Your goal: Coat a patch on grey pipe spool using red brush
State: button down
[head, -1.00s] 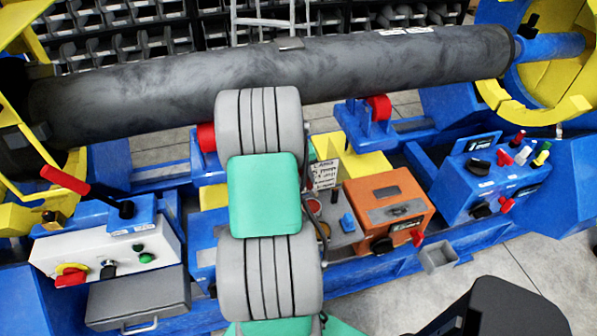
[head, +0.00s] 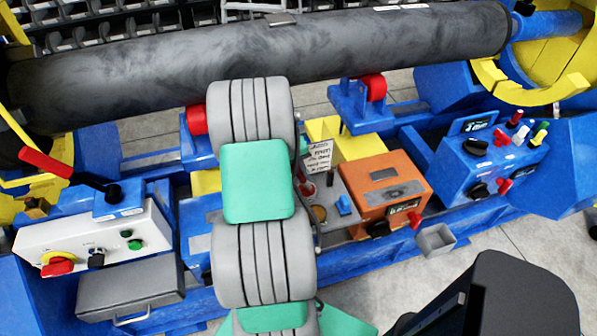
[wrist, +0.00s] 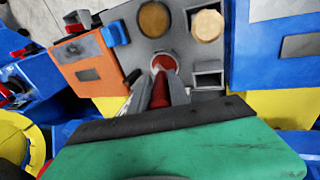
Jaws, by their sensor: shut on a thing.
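The grey pipe spool (head: 150,72) lies across the top of the head view, held between the yellow and blue ends of the positioner. A small flat grey piece (head: 280,19) sits on its upper side. In the wrist view my gripper (wrist: 164,82) is shut on a slim red thing (wrist: 160,93), which looks like the red brush's handle. The brush's lower end is hidden. The gripper is over a grey holder (wrist: 180,45) with round and square openings, close to a red-filled round opening (wrist: 166,63). In the head view my arm hides the gripper.
An orange box (head: 388,190) stands right of the holder, with a blue control box (head: 482,172) beyond it. A white switch panel (head: 90,245) with a red lever (head: 46,162) is at left. Red rollers (head: 372,88) sit under the pipe.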

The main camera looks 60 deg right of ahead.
jog(key=shift+f+b, duration=0.35)
jog(key=shift+f, duration=0.25)
dwell(1.4)
jog(key=shift+r+p, duration=2.45)
jog(key=shift+r, duration=1.1)
